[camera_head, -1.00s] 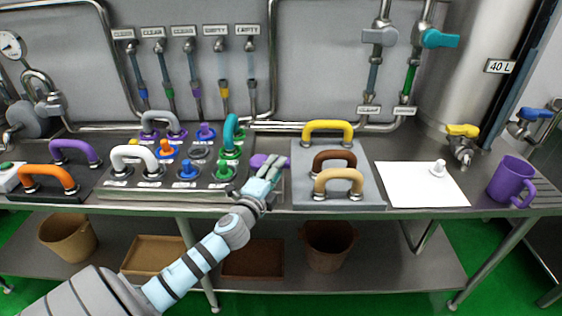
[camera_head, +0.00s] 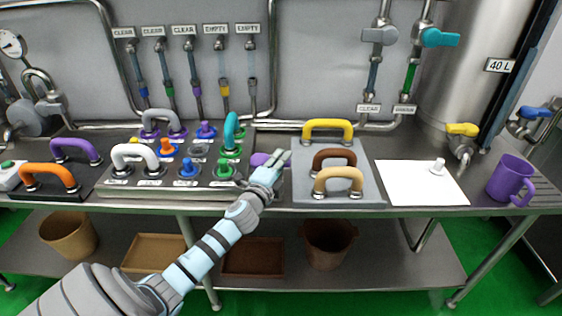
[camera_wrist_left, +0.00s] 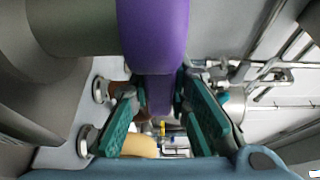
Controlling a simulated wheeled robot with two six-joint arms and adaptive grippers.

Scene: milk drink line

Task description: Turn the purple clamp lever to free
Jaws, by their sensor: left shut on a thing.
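The purple clamp lever (camera_head: 260,160) sticks out at the right end of the grey fixture panel, mostly hidden behind my left gripper (camera_head: 279,161). In the left wrist view the purple lever (camera_wrist_left: 153,38) runs down between the two teal-padded fingers of my left gripper (camera_wrist_left: 163,103). The fingers are shut on the lever, one on each side of it. The lever's pivot is hidden, so its exact angle is hard to tell. My right gripper is not in view.
The panel (camera_head: 230,194) carries several handles and coloured knobs. Just right of my gripper is a grey plate (camera_head: 302,196) with yellow, brown and tan handles. Further right are a white sheet (camera_head: 410,185) and a purple mug (camera_head: 508,177).

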